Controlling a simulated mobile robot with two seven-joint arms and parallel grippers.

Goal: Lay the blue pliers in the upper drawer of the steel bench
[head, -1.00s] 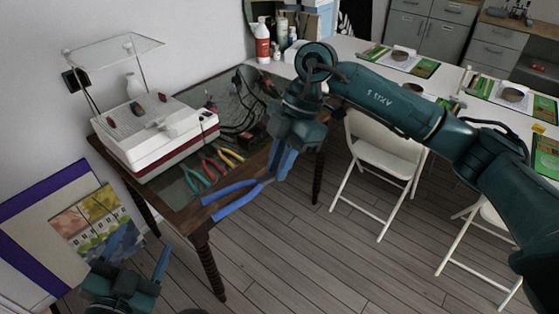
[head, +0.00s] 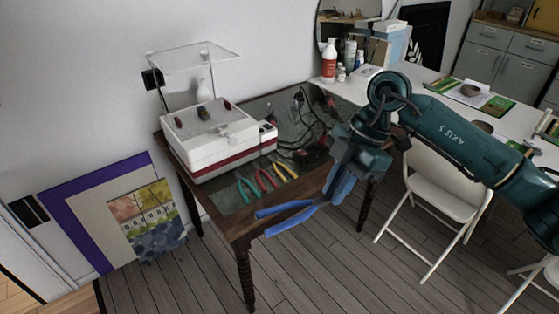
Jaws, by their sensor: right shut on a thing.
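The blue pliers (head: 290,215) are held in my right gripper (head: 338,188), in front of the wooden table's front edge. My left gripper is not in view. No drawer of a steel bench can be made out for certain; grey metal drawer cabinets (head: 490,62) stand far off at the upper right.
A wooden table (head: 236,228) holds a white machine (head: 215,140), green pliers (head: 246,188), red pliers (head: 264,180), yellow pliers (head: 287,170) and cables. White folding chairs (head: 440,195) stand by a white table (head: 420,95). Floor in front is clear.

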